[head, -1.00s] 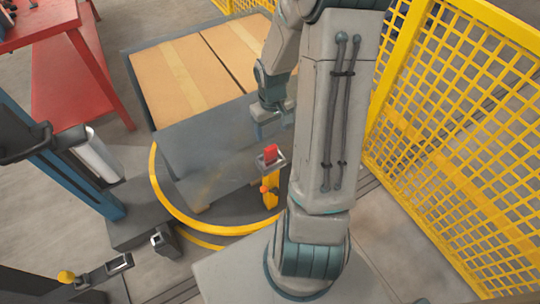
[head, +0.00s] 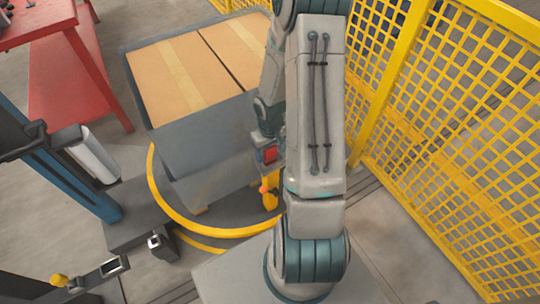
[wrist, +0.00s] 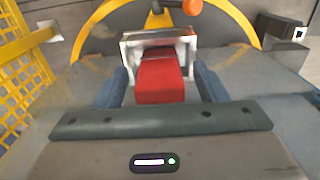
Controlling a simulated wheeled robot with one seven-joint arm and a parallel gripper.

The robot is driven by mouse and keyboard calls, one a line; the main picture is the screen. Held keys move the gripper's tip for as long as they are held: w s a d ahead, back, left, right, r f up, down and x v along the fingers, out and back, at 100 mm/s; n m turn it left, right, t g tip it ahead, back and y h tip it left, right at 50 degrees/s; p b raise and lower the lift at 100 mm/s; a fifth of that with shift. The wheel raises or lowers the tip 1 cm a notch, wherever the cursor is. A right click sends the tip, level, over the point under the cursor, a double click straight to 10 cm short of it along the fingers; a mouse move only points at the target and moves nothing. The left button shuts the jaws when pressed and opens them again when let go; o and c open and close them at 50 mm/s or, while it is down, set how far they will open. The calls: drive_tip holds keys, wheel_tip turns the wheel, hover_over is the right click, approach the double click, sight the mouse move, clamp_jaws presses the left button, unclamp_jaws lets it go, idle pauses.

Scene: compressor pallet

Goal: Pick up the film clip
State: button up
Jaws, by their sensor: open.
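The red film clip (head: 268,155) sits in a small metal holder on top of a yellow post (head: 270,199) in front of the pallet load. The wrist view shows the red clip (wrist: 161,78) in the middle, with the grey metal holder (wrist: 128,50) framing its far end. My gripper (wrist: 161,72) is open, with one blue-grey finger on each side of the clip and a visible gap on both sides. In the head view my arm and wrist partly hide the holder and most of the gripper.
Large cardboard boxes (head: 180,85) partly covered in grey stand on a round turntable with a yellow ring (head: 165,205). A yellow mesh fence (head: 450,130) runs along the right. A blue mast with a white film roll (head: 100,160) stands left, and a red bench (head: 75,70) is behind it.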

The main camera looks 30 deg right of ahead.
drive_tip(key=shift+c, duration=0.3)
drive_tip(key=c, duration=1)
drive_tip(key=shift+r, duration=0.1)
